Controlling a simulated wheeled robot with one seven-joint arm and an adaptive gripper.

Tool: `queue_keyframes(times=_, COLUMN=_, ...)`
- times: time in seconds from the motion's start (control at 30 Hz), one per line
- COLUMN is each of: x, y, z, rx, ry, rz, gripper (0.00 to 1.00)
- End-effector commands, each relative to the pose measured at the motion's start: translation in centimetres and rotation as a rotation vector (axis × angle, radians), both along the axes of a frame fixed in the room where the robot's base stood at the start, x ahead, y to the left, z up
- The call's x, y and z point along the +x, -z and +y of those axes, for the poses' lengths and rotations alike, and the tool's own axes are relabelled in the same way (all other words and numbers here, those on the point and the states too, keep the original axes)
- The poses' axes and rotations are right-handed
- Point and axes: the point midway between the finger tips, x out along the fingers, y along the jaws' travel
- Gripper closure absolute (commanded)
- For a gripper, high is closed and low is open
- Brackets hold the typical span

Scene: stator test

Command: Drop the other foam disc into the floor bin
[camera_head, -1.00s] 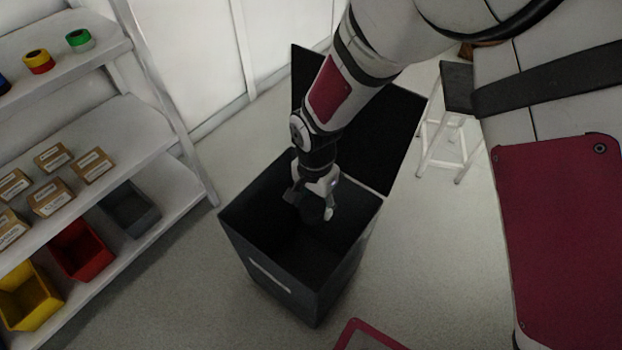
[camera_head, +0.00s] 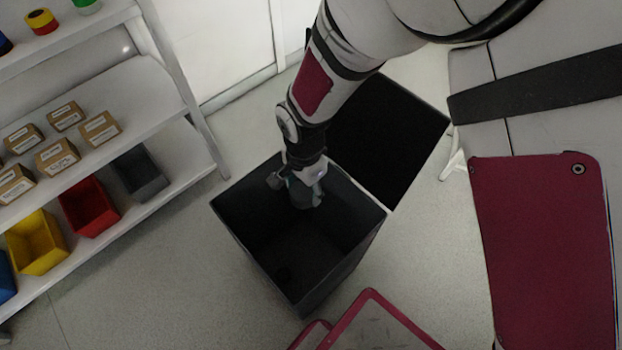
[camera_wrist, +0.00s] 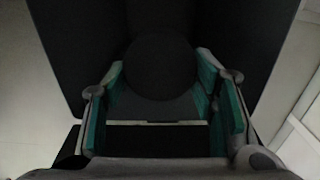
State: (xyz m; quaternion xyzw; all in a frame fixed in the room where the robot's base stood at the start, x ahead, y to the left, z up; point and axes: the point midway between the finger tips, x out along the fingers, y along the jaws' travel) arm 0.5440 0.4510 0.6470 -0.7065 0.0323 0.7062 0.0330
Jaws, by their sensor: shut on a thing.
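The floor bin (camera_head: 335,262) is a dark, open-topped square box standing on the floor, with its black lid (camera_head: 385,140) hinged open behind it. My gripper (camera_head: 304,198) points down into the bin's mouth near its back wall. In the wrist view, a dark round foam disc (camera_wrist: 160,66) sits between the teal finger pads, and my gripper (camera_wrist: 160,85) is shut on it. The disc is hard to make out against the dark bin interior. In the head view, a small dark round shape (camera_head: 283,273) shows low inside the bin; I cannot tell for sure what it is.
A white shelf (camera_head: 150,95) at left holds small cardboard boxes (camera_head: 58,156), coloured tape rolls, and yellow (camera_head: 37,243), red (camera_head: 89,207) and grey bins. Free floor (camera_head: 180,270) lies between shelf and floor bin.

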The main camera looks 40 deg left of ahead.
Motion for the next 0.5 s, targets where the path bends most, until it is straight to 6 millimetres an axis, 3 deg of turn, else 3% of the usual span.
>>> queue_keyframes(times=0.5, x=0.1, y=5.2, z=-0.1, rx=-0.001, ry=0.0, rz=0.001, gripper=0.62)
